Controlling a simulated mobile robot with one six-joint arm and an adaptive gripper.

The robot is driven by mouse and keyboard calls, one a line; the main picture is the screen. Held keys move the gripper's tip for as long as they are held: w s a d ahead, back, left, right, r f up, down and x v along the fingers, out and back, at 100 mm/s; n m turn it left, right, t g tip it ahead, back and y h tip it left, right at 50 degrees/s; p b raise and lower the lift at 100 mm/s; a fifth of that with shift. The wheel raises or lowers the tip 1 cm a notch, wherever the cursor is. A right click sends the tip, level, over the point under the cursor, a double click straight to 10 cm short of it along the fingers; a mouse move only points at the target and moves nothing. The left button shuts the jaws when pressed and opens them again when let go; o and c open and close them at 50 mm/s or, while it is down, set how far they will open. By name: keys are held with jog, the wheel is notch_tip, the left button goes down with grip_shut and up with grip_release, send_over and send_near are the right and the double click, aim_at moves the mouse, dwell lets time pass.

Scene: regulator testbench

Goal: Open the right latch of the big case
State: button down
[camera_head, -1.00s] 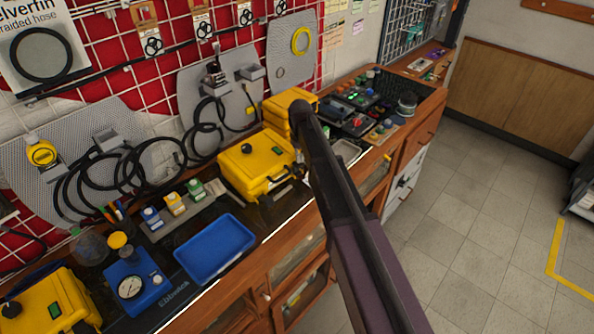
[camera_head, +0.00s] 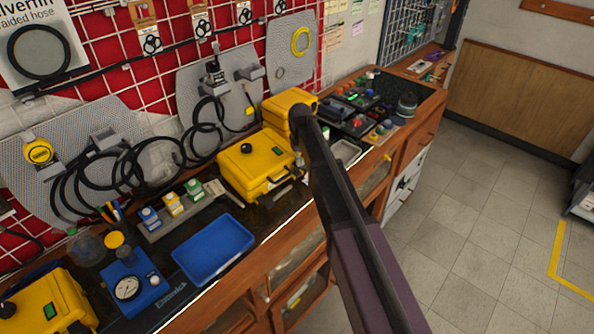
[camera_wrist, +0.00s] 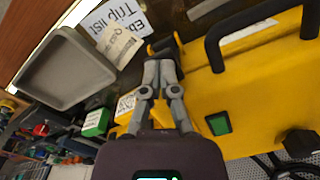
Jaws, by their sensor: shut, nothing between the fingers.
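The big yellow case (camera_head: 250,172) stands shut on the bench in the head view, with a dark handle on its front. In the wrist view the yellow case (camera_wrist: 262,85) fills the right side, with its black handle (camera_wrist: 262,28) at the top. A black latch (camera_wrist: 164,47) sits left of the handle, at the case's edge. My gripper (camera_wrist: 160,66) is shut and empty, with its fingertips close beside this latch. I cannot tell whether they touch it. The latch looks unclear in its position. In the head view my arm hides part of the area right of the case.
A grey tray (camera_wrist: 62,72) and a green box (camera_wrist: 95,122) lie left of my gripper in the wrist view. Another yellow case (camera_head: 287,103) stands behind the big one. A blue tray (camera_head: 213,249) lies on the bench to the left. The floor at right is open.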

jog(key=shift+s+f+b, duration=0.1)
jog(key=shift+f+b, duration=0.2)
jog(key=shift+f, duration=0.05)
dwell(0.6)
jog(key=shift+s+d+f+b, duration=0.6)
jog(key=shift+d+f+b, duration=0.1)
jog(key=shift+f+b, duration=0.1)
jog(key=shift+s+d+f+b, duration=0.6)
jog(key=shift+d+f+b, duration=0.1)
jog(key=shift+f+b, duration=0.1)
dwell(2.2)
jog(key=shift+d+r, duration=0.1)
jog(key=shift+r, duration=0.05)
dwell(0.4)
jog(key=shift+s+d+r+p, duration=0.5)
jog(key=shift+r+p, duration=0.25)
jog(key=shift+p, duration=0.3)
notch_tip(320, 180, up, 7)
jog(key=p, duration=0.7)
dwell(0.4)
